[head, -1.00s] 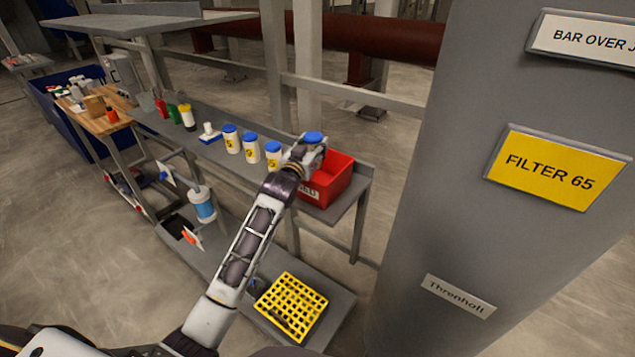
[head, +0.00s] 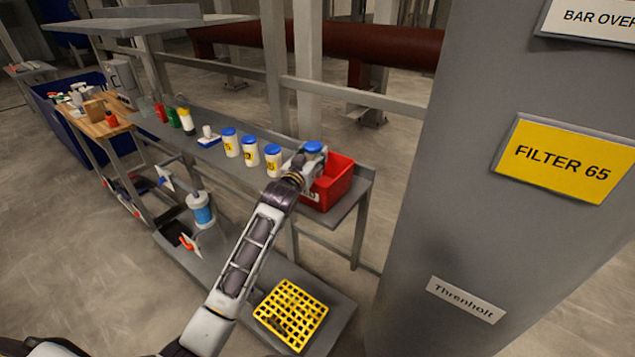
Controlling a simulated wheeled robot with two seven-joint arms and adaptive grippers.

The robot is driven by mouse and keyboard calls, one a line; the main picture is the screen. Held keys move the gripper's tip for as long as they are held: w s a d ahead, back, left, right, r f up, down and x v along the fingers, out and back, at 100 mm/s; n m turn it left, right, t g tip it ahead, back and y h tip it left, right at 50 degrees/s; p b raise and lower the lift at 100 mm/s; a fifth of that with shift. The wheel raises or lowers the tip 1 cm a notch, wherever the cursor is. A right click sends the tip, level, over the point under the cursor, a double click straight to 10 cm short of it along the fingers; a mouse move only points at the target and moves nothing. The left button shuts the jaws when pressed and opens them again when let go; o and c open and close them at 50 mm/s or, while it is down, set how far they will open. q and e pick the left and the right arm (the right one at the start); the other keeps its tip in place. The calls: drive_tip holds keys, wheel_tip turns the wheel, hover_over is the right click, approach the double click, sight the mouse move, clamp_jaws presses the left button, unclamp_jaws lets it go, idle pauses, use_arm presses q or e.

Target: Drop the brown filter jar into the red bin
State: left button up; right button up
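The red bin (head: 340,185) stands at the right end of the grey bench shelf, partly hidden by my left gripper. My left gripper (head: 308,160) is over the bin's left rear part and appears shut around a jar with a blue lid (head: 314,147). The fingers hide most of this jar's body, so I cannot tell whether it is brown. The jar looks upright, at or just above the bin's rim. My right gripper is not in view.
Several pale jars with blue lids, such as this one (head: 250,152), stand in a row left of the bin. A yellow grid crate (head: 291,313) is on the lower shelf. A grey column (head: 440,210) with signs rises close on the right.

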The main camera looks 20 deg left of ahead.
use_arm(q)
drive_tip(key=o, duration=0.5)
drive_tip(key=shift+o, duration=0.2)
drive_tip(key=s+a, duration=0.1)
drive_tip(key=s, duration=1.1)
idle(0.4)
idle(0.6)
